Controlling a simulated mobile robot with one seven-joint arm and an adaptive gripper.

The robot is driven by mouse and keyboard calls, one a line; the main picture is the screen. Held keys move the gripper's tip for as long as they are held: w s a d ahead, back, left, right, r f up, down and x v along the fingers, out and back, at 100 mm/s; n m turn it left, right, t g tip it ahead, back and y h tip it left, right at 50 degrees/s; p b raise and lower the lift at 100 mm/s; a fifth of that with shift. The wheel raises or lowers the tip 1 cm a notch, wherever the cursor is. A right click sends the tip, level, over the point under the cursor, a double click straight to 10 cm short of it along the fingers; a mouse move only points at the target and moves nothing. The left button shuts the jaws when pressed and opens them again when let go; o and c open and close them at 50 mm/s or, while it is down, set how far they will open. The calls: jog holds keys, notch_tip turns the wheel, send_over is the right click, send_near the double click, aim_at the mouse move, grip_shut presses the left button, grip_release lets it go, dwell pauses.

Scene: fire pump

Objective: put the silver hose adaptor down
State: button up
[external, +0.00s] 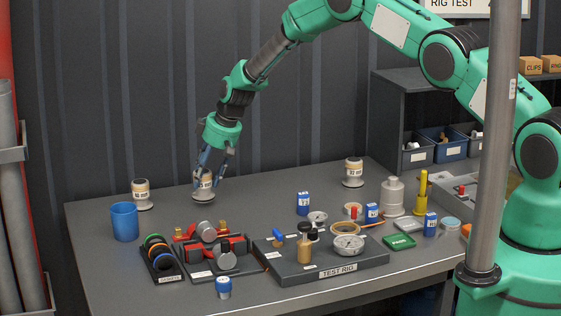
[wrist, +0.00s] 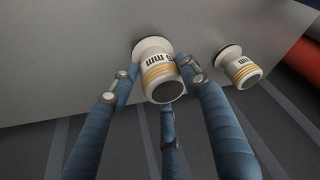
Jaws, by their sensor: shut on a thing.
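My gripper (external: 207,172) is at the back left of the table with its blue fingers pointing down. It is shut on a silver hose adaptor (external: 204,192), a pale piece with a label, a tan band and a wide round foot. In the wrist view the fingers (wrist: 159,76) close around the adaptor's body (wrist: 160,80), with its label and yellow bands showing. The adaptor looks upright, foot down, at or very near the table top (external: 95,215); I cannot tell whether it touches.
A similar adaptor (external: 141,194) stands to the left, also in the wrist view (wrist: 240,72), and another (external: 353,172) to the right. A blue cup (external: 125,222), a red-and-black holder (external: 212,250) and the test rig (external: 320,268) are nearer the front. Bare table surrounds the gripper.

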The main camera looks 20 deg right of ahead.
jog(key=shift+f, duration=0.85)
jog(key=shift+f, duration=0.1)
jog(key=o, duration=1.4)
jog(key=shift+r, duration=0.35)
jog(key=b+v, duration=0.1)
jog(key=v, duration=1)
jog(key=shift+s+d+r, duration=0.15)
jog(key=shift+r, duration=0.15)
